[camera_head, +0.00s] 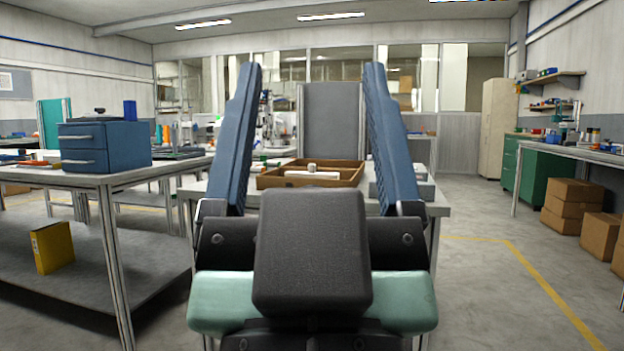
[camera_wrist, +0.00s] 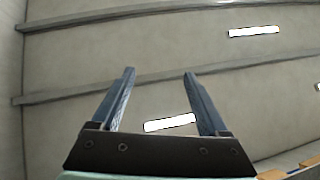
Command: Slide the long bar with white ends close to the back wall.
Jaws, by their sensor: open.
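A brown wooden tray (camera_head: 275,183) stands on the workbench ahead, seen between my gripper's fingers in the head view. A whitish bar-like piece (camera_head: 318,175) lies across it near the front, with a small pale round piece (camera_head: 311,167) just behind. At this size I cannot tell whether these are the bar's white ends or separate things. My gripper (camera_head: 312,80) is open and empty, raised with its blue fingers pointing up, well apart from the tray. In the wrist view my gripper (camera_wrist: 159,73) faces the ceiling, and no tray or bar shows.
Grey boxes (camera_head: 412,190) sit right of the tray. A left workbench (camera_head: 110,178) holds a blue drawer unit (camera_head: 103,146). Cardboard boxes (camera_head: 572,195) stand along the right wall. Open floor (camera_head: 480,270) lies to the right. Ceiling lights (camera_wrist: 170,123) show in the wrist view.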

